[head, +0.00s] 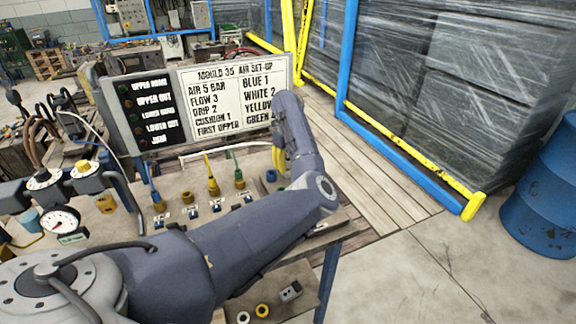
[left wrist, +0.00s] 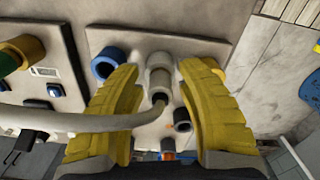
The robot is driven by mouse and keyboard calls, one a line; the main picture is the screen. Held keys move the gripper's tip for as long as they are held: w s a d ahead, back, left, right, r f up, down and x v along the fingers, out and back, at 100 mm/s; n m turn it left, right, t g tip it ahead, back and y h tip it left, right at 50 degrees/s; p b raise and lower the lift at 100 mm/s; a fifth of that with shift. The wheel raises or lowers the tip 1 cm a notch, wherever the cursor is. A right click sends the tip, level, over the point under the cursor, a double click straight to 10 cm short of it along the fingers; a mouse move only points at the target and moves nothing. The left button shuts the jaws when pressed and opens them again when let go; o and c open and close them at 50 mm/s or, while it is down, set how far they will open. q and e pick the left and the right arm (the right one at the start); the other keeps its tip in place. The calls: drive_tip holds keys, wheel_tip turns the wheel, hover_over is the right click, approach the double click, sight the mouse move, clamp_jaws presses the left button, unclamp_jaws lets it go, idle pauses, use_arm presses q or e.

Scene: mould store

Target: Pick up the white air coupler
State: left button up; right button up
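The white air coupler (left wrist: 160,68), pale grey-white with a pale hose (left wrist: 90,122) running off to the left, shows in the left wrist view. It stands at a light plate on the bench, between my left gripper's yellow fingers. My left gripper (left wrist: 165,78) is open, with a gap on each side of the coupler. In the head view my left gripper (head: 279,157) points down at the bench's right end. There the coupler is hidden behind it, but its white hose (head: 215,151) shows. My right gripper is in neither view.
A blue ring (left wrist: 105,62) and a dark ring (left wrist: 181,119) sit close to the coupler. Yellow (head: 213,186), green (head: 239,180) and blue (head: 158,203) couplers with hoses stand to the left. A sign board (head: 235,98) rises behind. A pressure gauge (head: 62,220) stands at left.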

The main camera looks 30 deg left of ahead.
use_arm(q)
clamp_jaws()
drive_tip(key=shift+r, duration=0.1)
idle(0.4)
